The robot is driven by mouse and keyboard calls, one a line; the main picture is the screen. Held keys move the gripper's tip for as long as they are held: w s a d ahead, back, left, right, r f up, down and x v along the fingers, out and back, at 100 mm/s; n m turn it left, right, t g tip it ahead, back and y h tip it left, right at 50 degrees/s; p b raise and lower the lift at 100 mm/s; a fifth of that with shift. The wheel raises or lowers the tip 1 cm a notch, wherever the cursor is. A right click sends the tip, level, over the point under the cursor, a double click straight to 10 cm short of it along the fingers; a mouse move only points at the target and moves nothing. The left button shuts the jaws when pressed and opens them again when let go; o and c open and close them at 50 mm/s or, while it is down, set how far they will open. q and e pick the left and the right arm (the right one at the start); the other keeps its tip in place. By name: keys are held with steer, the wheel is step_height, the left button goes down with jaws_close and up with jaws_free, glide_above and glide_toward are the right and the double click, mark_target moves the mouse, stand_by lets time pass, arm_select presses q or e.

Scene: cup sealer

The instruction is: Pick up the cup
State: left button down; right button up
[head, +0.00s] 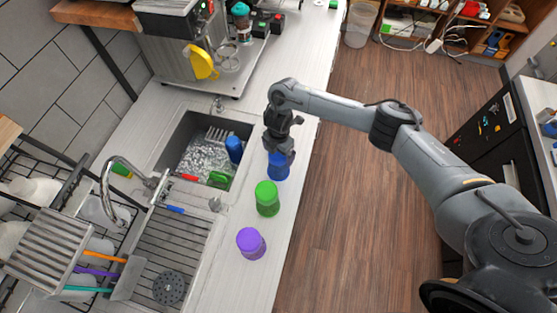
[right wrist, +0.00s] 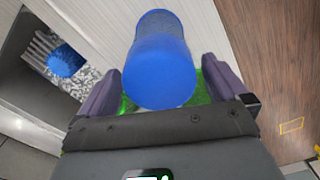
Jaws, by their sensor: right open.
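Three cups stand in a row on the counter right of the sink in the head view: a blue cup (head: 278,166), a green cup (head: 267,198) and a purple cup (head: 251,243). My right gripper (head: 279,150) is just above and at the blue cup. In the right wrist view the blue cup (right wrist: 161,62) stands between the two open fingers of the right gripper (right wrist: 160,88), with a gap on each side. Part of the green cup (right wrist: 203,92) shows behind it. My left gripper is in no view.
The sink (head: 207,150) left of the cups holds a blue item (head: 234,149) and other things. A tap (head: 127,185) and dish rack (head: 45,250) stand further left. A machine (head: 195,50) stands at the back. The counter's edge drops to the wooden floor (head: 345,220) on the right.

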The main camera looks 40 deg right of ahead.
steer(key=shift+f, duration=0.65)
steer(key=shift+c, duration=0.2)
steer(key=c, duration=1)
steer(key=shift+r, duration=0.1)
